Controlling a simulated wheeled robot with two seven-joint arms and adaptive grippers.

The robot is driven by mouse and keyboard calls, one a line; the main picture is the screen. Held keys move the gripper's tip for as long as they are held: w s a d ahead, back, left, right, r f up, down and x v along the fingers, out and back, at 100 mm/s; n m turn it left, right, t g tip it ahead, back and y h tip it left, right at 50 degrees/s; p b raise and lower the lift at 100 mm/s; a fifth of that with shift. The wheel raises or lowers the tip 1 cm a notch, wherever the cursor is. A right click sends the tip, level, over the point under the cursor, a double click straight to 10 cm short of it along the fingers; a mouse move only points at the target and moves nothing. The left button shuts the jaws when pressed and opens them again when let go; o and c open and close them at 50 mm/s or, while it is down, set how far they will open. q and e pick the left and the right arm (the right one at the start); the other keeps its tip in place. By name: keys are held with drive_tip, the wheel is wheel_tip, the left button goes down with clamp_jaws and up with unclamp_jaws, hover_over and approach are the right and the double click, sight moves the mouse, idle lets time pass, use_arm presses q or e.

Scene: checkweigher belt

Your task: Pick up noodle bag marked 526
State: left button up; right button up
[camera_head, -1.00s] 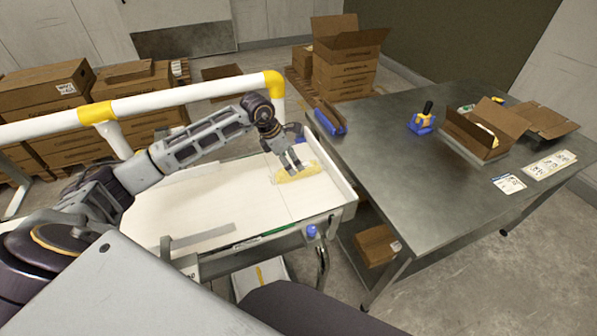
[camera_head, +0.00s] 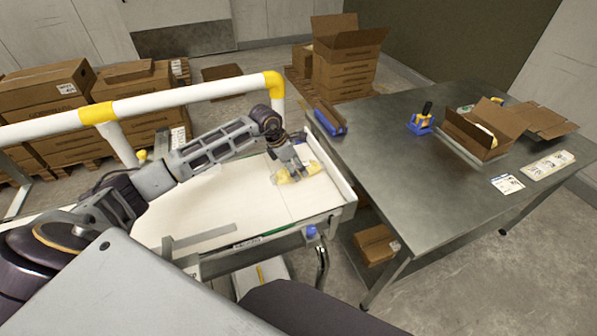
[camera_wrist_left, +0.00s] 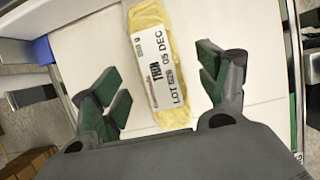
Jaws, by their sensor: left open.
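The noodle bag (camera_head: 312,168) is yellow and lies on the white belt (camera_head: 225,205) near its right end. In the left wrist view the bag (camera_wrist_left: 153,30) has a white label with "05 DEC" and a LOT number that seems to read 526. My left gripper (camera_head: 290,176) is right over the bag in the head view. In the wrist view the left gripper (camera_wrist_left: 160,95) is open, with one green-padded finger on each side of the bag's near part, apart from it. My right gripper is not in view.
A raised wall edges the belt's right end, and a white and yellow rail (camera_head: 180,97) runs behind it. The steel table (camera_head: 390,200) to the right holds an open carton (camera_head: 480,135), a blue tape dispenser (camera_head: 421,122) and label sheets (camera_head: 508,184).

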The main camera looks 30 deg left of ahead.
use_arm(q)
drive_tip(key=shift+x, duration=1)
drive_tip(key=shift+f, duration=0.1)
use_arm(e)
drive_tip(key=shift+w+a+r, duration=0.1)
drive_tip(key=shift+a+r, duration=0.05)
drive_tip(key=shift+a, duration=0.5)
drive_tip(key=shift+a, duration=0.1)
use_arm(q)
drive_tip(key=c, duration=1.3)
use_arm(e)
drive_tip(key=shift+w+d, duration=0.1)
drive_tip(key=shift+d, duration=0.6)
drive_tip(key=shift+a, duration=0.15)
